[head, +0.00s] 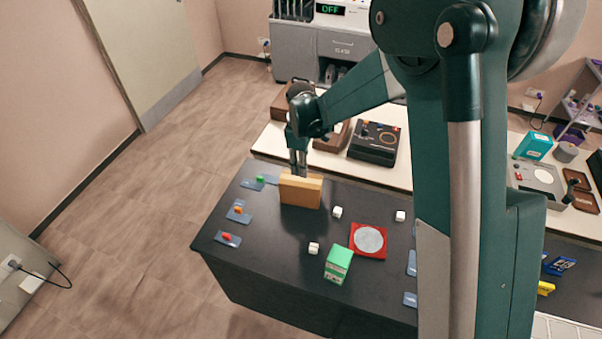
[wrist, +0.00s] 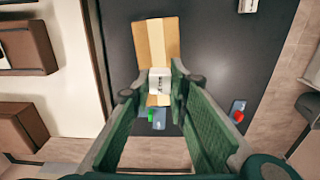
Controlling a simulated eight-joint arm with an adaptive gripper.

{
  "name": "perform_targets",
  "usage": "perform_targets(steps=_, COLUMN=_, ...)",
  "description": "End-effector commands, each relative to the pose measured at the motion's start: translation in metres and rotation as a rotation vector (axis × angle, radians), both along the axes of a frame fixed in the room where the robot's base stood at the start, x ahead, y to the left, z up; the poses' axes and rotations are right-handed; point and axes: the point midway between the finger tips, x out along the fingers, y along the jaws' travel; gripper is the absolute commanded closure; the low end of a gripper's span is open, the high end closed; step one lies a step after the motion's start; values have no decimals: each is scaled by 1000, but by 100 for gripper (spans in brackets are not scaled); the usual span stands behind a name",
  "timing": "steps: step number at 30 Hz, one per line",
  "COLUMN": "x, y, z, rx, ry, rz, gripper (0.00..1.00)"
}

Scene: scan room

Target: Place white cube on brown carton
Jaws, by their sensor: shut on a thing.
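The brown carton (head: 300,192) stands near the back left of the dark table. In the wrist view the carton (wrist: 155,38) lies beneath my fingertips, its top facing the camera. My gripper (head: 299,172) is at the carton's top in the head view. In the wrist view its fingers are shut on a white cube (wrist: 159,80), which overlaps the carton's near part. I cannot tell whether the cube touches the carton. The fingers mostly hide this cube in the head view. Other white cubes (head: 337,212), (head: 400,216) and (head: 313,248) sit apart on the table.
A green box (head: 338,262) and a red pad with a grey disc (head: 368,241) are at the table's front. Blue cards with small coloured pieces, such as a red one (head: 227,238), line the left edge. A pale bench (head: 268,145) with devices stands behind.

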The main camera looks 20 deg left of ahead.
Motion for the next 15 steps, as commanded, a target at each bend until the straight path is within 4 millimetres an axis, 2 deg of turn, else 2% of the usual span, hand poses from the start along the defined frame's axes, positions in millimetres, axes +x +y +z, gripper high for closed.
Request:
perform_targets(steps=9, x=0, y=0, z=-28, rx=0, ry=0, rz=0, gripper=91)
perform_targets(steps=15, x=0, y=0, z=-36, rx=0, ry=0, rz=0, gripper=91)
